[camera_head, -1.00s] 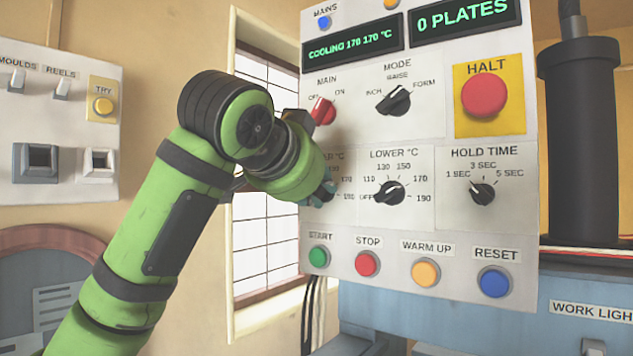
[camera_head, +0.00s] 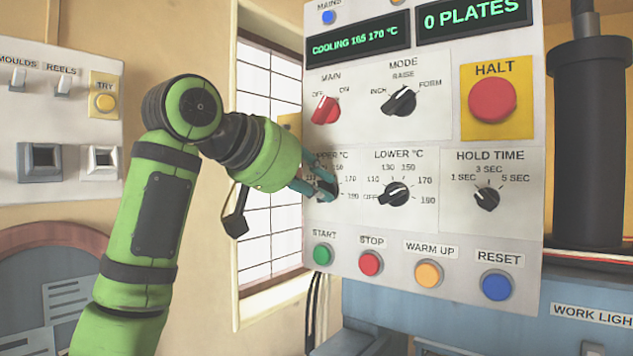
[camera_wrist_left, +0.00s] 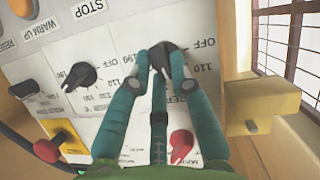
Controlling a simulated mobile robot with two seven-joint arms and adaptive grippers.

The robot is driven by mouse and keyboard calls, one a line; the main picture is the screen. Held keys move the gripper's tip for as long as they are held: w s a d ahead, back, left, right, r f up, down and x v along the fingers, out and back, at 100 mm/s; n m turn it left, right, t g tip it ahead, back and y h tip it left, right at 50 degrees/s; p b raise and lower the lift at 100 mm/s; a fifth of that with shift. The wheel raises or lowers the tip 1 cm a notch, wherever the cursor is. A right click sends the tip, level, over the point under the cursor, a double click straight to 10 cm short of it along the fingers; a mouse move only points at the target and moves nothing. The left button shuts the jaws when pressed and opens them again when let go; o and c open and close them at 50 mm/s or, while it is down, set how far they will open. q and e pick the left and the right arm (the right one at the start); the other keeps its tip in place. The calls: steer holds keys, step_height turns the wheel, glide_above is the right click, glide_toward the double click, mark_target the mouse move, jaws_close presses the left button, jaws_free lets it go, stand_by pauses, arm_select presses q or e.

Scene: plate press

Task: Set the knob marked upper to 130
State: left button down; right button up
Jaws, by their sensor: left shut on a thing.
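The black knob marked upper (camera_head: 327,187) sits at the left of the panel's middle row, partly covered by my left gripper (camera_head: 315,187). Its label is partly hidden. In the left wrist view, which is turned about, the upper knob (camera_wrist_left: 168,60) lies between the teal fingertips of my left gripper (camera_wrist_left: 158,72), which is shut on it. I cannot tell which number its pointer marks. The panel's display (camera_head: 356,44) reads COOLING 165 170 °C. My right gripper is not in view.
The lower knob (camera_head: 397,194) is close on the right. The red main knob (camera_head: 325,109) is just above. The start button (camera_head: 322,254) is below. A yellow block (camera_wrist_left: 262,105) juts out beside the fingers in the wrist view. A window (camera_head: 268,150) is left of the panel.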

arm_select(q)
steer(key=shift+f+n+h, duration=0.1)
steer(key=shift+n+h, duration=0.2)
steer(key=shift+n, duration=0.1)
stand_by(0.4)
steer(key=c, duration=1.1)
jaws_free()
steer(key=shift+w, duration=0.1)
steer(key=v, duration=1.2)
steer(key=shift+a, duration=0.1)
